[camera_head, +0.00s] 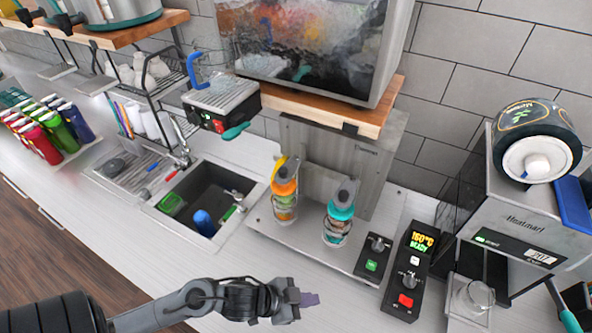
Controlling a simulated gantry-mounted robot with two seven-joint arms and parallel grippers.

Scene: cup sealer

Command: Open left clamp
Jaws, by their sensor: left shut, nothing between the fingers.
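The left clamp (285,205) is a wire holder around an orange bottle on the metal stand at the counter's back. A yellow lever-like part (281,162) shows at its top. A second wire holder (338,227) to its right is around a teal bottle with a grey top. My left gripper (304,299) is in front of the stand at the bottom centre, clearly apart from both holders. It is shut and empty. The view is too small to tell how the left clamp's latch stands. My right gripper does not show.
A sink (166,223) lies left of the stand. Two control boxes (410,271) are on its right, then a sealing machine (520,225). A wooden shelf (377,122) with a large glass-fronted tank overhangs the back. The front counter left of my gripper is clear.

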